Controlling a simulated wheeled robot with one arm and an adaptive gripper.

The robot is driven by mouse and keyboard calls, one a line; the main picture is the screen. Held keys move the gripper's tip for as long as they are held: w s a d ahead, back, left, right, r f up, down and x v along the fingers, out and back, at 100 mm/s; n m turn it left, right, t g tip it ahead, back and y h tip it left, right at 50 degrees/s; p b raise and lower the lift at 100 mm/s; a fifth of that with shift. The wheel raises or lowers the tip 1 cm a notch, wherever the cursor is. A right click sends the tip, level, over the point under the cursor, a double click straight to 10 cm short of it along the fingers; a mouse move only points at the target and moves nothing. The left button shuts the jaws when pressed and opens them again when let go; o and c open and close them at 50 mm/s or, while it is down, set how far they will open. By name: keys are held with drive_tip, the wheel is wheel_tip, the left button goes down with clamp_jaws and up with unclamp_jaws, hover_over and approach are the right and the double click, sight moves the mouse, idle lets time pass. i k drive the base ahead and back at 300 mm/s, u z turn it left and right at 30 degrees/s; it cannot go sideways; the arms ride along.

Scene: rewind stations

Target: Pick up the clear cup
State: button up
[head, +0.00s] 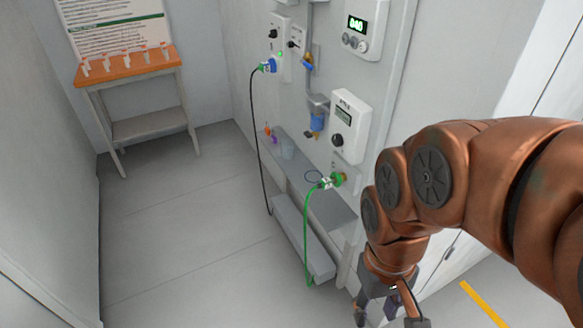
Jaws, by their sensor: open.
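A small translucent cup (287,148) stands upright on the narrow grey wall shelf (325,207), near its far end. It looks pale and is small in view. My gripper (387,318) is at the bottom edge of the head view, pointing down, with its fingers apart and nothing seen between them. It is well in front of the cup and to its right, not touching it. The lowest part of the gripper is cut off by the frame.
Small orange and purple items (271,136) stand beside the cup. A green cable (306,235) and a black cable (256,150) hang by the shelf. A blue-bottomed container (318,122) is above it. An orange-topped table (128,66) stands at the back left. The floor is clear.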

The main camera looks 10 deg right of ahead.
sight(287, 145)
drive_tip(key=u, duration=1.7)
drive_tip(key=i, duration=1.6)
drive_tip(key=z, duration=0.95)
drive_tip(key=i, duration=0.65)
drive_tip(key=z, duration=0.75)
